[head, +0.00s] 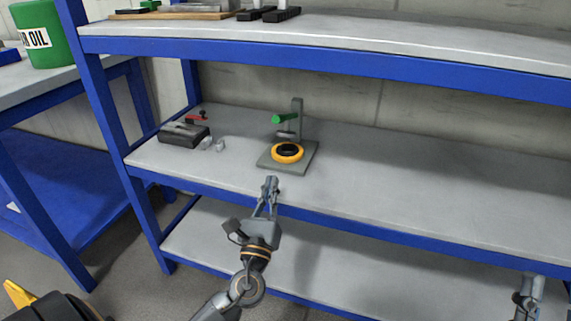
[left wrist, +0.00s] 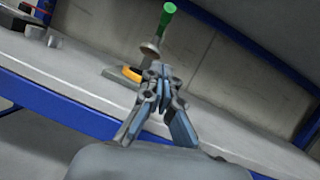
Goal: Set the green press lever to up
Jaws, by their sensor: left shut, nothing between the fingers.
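The press (head: 297,118) stands on the middle shelf, with a grey upright and a flat base. Its green lever (head: 284,118) sticks out to the left from the upright, close to level in the head view. In the left wrist view the green lever (left wrist: 166,18) shows at the top, beyond the fingers. A yellow and black ring (head: 288,152) lies on the press base. My left gripper (head: 270,182) is shut and empty, in front of the shelf edge and below the press, apart from the lever. My right gripper (head: 527,290) is only partly in view at the lower right.
A dark box-like device (head: 184,135) with a red part stands left of the press, with small grey pieces (head: 212,144) beside it. The blue upper shelf beam (head: 330,62) runs above the press. The middle shelf (head: 430,185) is clear to the right.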

